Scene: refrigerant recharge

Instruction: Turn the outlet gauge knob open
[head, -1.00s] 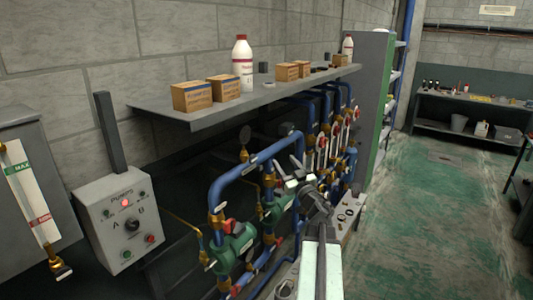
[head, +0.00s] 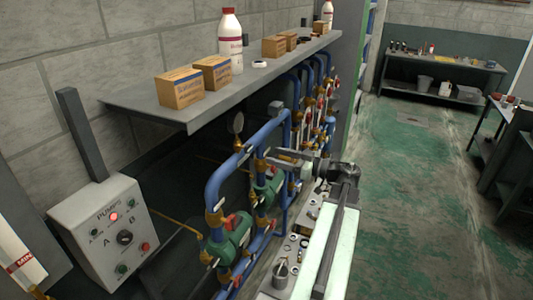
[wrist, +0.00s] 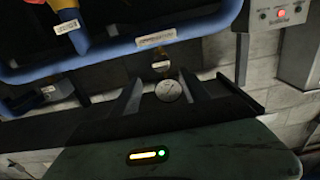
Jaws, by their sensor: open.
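A round pale gauge (wrist: 168,91) with a brass fitting (wrist: 161,62) hangs by a labelled blue pipe (wrist: 140,42) in the wrist view. In the head view a round gauge (head: 238,122) stands on top of the blue pipe loop (head: 228,172). I cannot read its label or make out a separate knob. My gripper (head: 274,158) is open and points left at the blue pipes in the head view. In the wrist view the gauge appears between the spread fingers of my gripper (wrist: 166,82), beyond them. I see no contact.
A grey shelf (head: 150,107) with boxes and bottles overhangs the pipes. Green pumps (head: 236,231) sit low on the pipework. A pump control box (head: 105,250) with a lit red lamp stands left. A bench (head: 440,70) stands at the back. The green floor (head: 410,190) is clear.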

